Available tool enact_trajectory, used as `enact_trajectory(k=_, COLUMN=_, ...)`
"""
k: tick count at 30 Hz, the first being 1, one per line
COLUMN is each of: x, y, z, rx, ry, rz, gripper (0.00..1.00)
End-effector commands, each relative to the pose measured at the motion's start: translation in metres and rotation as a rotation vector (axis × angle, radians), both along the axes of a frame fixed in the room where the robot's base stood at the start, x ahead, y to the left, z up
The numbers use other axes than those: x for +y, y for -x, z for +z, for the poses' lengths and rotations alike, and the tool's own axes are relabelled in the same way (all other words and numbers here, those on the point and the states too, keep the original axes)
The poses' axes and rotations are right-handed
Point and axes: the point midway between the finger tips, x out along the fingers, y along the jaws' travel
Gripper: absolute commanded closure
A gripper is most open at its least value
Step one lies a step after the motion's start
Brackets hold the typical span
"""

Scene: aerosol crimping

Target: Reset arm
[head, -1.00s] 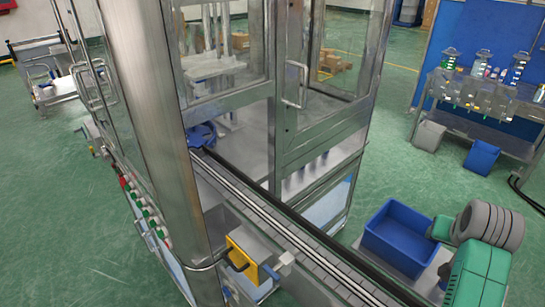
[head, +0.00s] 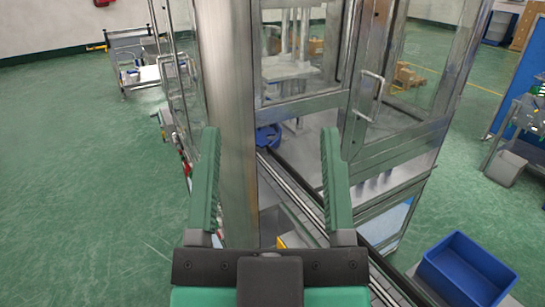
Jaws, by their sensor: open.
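My gripper (head: 270,165) is in the lower middle of the head view, its two green ribbed fingers pointing up and spread wide apart. Nothing is held between the fingers. Behind the gap stands the steel post of the crimping machine (head: 228,100), farther off than the fingers. The black palm of my gripper hides part of the conveyor (head: 290,190) and most of a yellow part beside it.
The machine's glass doors (head: 420,50) with steel handles stand behind the conveyor. A blue bin (head: 468,268) is at the lower right. A trolley (head: 140,70) stands at the back left. A workbench (head: 520,125) is at the right edge. Green floor is open at left.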

Motion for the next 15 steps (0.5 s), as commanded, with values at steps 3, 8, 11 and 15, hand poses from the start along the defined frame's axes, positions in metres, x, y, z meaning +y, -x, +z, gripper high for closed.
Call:
enact_trajectory(k=3, x=0.000, y=0.000, z=0.007, rx=0.001, ry=0.000, rz=0.000, gripper=0.32)
enact_trajectory(k=8, x=0.000, y=-0.001, z=0.058, rx=0.002, ry=-0.002, rz=0.001, gripper=0.32)
enact_trajectory(k=11, x=0.000, y=-0.001, z=0.108, rx=0.003, ry=-0.004, rz=0.004, gripper=0.32)
enact_trajectory(k=15, x=0.001, y=-0.001, z=0.187, rx=0.004, ry=-0.007, rz=0.009, gripper=0.32)
